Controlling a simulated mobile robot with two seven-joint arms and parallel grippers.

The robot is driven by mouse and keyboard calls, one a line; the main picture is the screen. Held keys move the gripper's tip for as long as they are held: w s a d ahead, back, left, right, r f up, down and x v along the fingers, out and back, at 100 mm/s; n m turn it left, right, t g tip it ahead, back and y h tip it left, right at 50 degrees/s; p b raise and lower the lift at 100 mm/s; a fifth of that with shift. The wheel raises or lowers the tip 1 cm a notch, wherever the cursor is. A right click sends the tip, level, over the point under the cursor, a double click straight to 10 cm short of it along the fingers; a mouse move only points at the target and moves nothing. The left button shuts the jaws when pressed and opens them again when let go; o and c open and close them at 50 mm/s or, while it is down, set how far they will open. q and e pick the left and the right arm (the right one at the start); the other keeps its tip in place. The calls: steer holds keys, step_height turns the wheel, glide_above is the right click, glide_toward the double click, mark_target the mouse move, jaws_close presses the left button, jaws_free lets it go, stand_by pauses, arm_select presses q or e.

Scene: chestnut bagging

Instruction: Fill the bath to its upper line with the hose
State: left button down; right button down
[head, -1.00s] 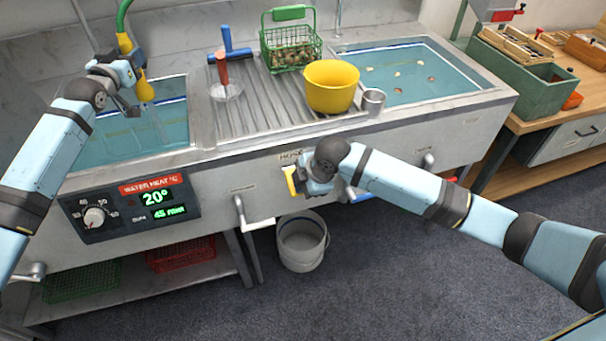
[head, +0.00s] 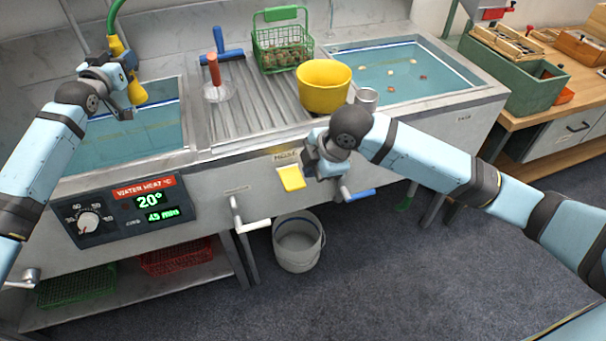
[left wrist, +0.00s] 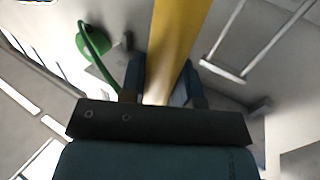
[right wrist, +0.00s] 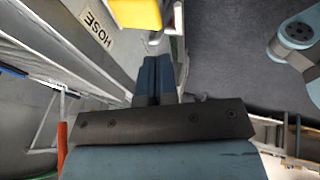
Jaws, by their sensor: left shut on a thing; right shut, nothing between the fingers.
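The left bath (head: 125,140) holds blue-green water; lines show on its wall near the rim, but I cannot tell the exact level against the upper one. My left gripper (head: 124,92) is shut on the hose's yellow nozzle (head: 137,90) above this bath. The nozzle also fills the middle of the left wrist view (left wrist: 178,40). No stream is clear from it now. The yellow hose lever (head: 291,178) sits on the front panel under the HOSE label (head: 285,155). My right gripper (head: 312,160) is shut and empty just right of the lever, apart from it in the right wrist view (right wrist: 158,65).
The panel (head: 128,212) reads 20°. A drain board with a green basket (head: 283,45), yellow pot (head: 323,88) and metal cup (head: 366,98) separates the baths. The right bath (head: 405,70) has several floating chestnuts. A grey bucket (head: 298,245) stands below. Handles stick out in front.

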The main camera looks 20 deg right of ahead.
steer(key=shift+v, duration=1.45)
steer(key=shift+r, duration=0.1)
